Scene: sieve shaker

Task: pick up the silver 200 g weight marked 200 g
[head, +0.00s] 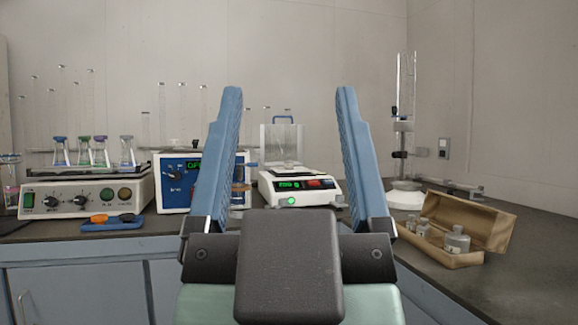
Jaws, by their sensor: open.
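Several silver weights stand in an open wooden box on the bench at the right. The largest one (456,240) is at the right of the box, with smaller ones (423,227) to its left. The markings are too small to read, so I cannot tell which is the 200 g weight. The wooden box (487,224) has its lid tilted back behind the weights. My gripper (289,95) is in the middle of the view with its two blue fingers wide apart and nothing between them. It is left of the box and apart from it.
A balance (300,198) with a lit green display stands behind my gripper. A shaker with flasks (84,196) and a blue-fronted instrument (176,188) are at the left. A burette stand (404,195) stands behind the box. The dark bench top (545,262) is clear right of the box.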

